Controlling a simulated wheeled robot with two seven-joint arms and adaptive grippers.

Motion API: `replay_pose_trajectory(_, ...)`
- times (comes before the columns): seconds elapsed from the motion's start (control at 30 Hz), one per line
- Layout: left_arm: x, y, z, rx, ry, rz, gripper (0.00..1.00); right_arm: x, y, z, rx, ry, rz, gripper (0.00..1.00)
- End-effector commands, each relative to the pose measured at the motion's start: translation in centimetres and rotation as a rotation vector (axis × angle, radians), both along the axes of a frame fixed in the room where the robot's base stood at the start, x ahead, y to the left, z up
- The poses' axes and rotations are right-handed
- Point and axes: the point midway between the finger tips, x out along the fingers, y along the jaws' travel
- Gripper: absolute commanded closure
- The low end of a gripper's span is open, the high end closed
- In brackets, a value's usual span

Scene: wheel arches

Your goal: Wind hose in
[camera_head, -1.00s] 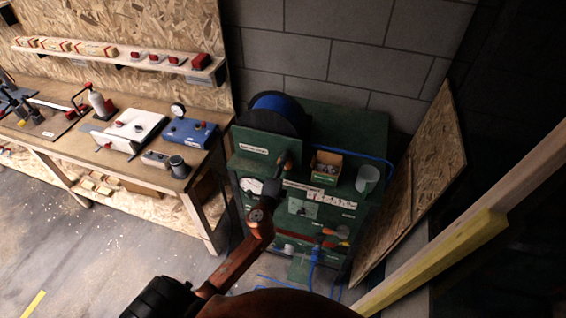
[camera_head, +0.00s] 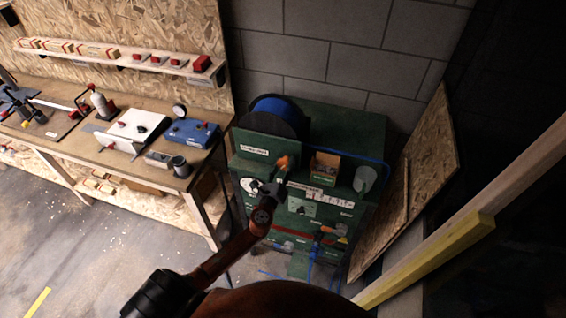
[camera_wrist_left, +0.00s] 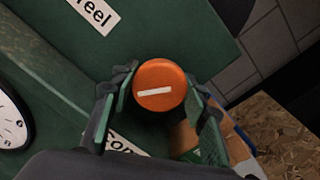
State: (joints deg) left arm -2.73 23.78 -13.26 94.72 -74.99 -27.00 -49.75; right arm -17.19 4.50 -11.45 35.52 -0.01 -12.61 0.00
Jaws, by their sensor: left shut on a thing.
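The hose reel (camera_head: 272,112) stands on top of the green cabinet (camera_head: 350,125), with blue hose wound on its dark drum. A strand of blue hose (camera_head: 370,160) runs along the cabinet top to the right, and blue hose (camera_head: 312,262) hangs at the front. An orange round knob (camera_head: 283,162) sits near the reel's green front plate. My left gripper (camera_head: 278,176) is shut on this knob. The left wrist view shows the knob (camera_wrist_left: 160,76) between the fingers, its white line slightly tilted. The word "reel" shows on a label (camera_wrist_left: 92,12). My right gripper is not in view.
A cardboard box (camera_head: 325,166) and a grey-green cup (camera_head: 365,178) stand on the cabinet, right of the gripper. A workbench (camera_head: 150,178) with tools is at left. A leaning board (camera_head: 425,165) and a yellow-ended beam (camera_head: 440,255) bound the right side.

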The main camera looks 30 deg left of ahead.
Motion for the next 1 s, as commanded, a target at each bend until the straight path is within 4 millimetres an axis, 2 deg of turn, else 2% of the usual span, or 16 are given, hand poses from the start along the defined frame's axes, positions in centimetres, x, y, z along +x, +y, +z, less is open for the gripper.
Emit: replay_pose_trajectory(1.0, 0.0, -0.1, 0.1, 0.938, 0.230, -0.002, 0.83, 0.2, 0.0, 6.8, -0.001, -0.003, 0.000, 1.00)
